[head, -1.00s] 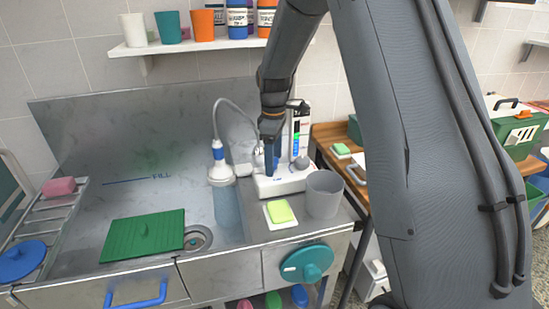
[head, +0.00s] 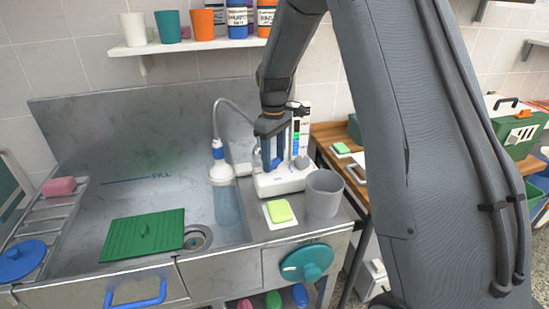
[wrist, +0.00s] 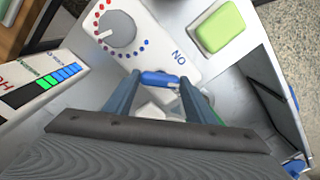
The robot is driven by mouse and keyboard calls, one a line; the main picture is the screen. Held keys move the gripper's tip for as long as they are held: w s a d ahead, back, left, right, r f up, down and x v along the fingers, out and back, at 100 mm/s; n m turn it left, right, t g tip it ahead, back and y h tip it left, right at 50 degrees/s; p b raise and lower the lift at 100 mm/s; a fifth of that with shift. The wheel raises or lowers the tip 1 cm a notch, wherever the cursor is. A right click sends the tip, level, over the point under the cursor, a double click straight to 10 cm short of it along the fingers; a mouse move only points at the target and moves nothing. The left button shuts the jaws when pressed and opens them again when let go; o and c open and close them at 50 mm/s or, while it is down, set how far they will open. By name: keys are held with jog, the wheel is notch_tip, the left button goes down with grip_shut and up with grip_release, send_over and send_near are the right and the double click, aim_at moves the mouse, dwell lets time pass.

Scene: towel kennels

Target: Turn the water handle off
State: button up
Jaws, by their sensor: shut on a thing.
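The white water unit (head: 285,183) stands on the counter right of the sink. Its blue handle (wrist: 160,78) lies crosswise between my fingertips in the wrist view, beside the printed word "ON". My gripper (wrist: 157,80) points down over the unit and is shut on the handle; the head view also shows my gripper (head: 274,160) there. A white-and-blue spray head (head: 220,172) hangs from a grey hose at the sink's right side. A bluish stream of water (head: 228,205) shows below it. My fingers hide part of the handle's base.
A grey cup (head: 323,195) and a yellow-green sponge (head: 280,211) stand close to the unit. A grey dial (wrist: 116,28) and a lit display panel (wrist: 45,85) sit beside the handle. A green board (head: 143,235) lies in the sink. A shelf (head: 190,46) with cups is above.

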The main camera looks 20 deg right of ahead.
aim_at(274, 161)
jog(key=m, duration=0.4)
jog(key=shift+m, duration=1.9)
jog(key=shift+w, duration=0.1)
jog(key=o, duration=1)
jog(key=shift+o, duration=0.2)
jog(key=shift+r+b, duration=1.2)
jog(key=shift+r, duration=2.75)
jog(key=s+f, duration=0.4)
jog(key=s, duration=0.9)
jog(key=s+f+t, duration=0.1)
jog(key=s+f, duration=0.3)
jog(key=s, duration=0.9)
jog(key=shift+s+f, duration=0.15)
jog(key=shift+s, duration=0.05)
